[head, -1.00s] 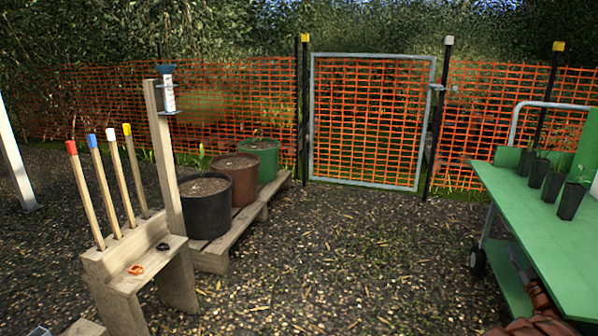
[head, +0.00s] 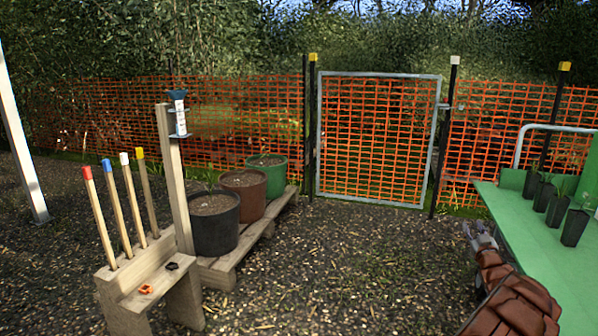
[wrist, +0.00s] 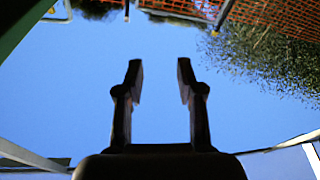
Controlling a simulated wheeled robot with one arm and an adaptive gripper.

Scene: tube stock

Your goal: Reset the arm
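My gripper (wrist: 158,80) shows in the wrist view with its two dark fingers apart and nothing between them, against blue sky. In the head view my gripper (head: 478,232) is at the right, at the end of my brown-sleeved arm. It is beside the left edge of the green bench (head: 490,196) and above the gravel. It appears to touch nothing.
Several dark seedling pots (head: 575,226) stand on the bench. A wooden stand (head: 140,290) with colour-tipped stakes is at the left, before a pallet (head: 232,262) with black, brown and green pots. A mesh gate (head: 375,140) closes the back. The middle gravel is clear.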

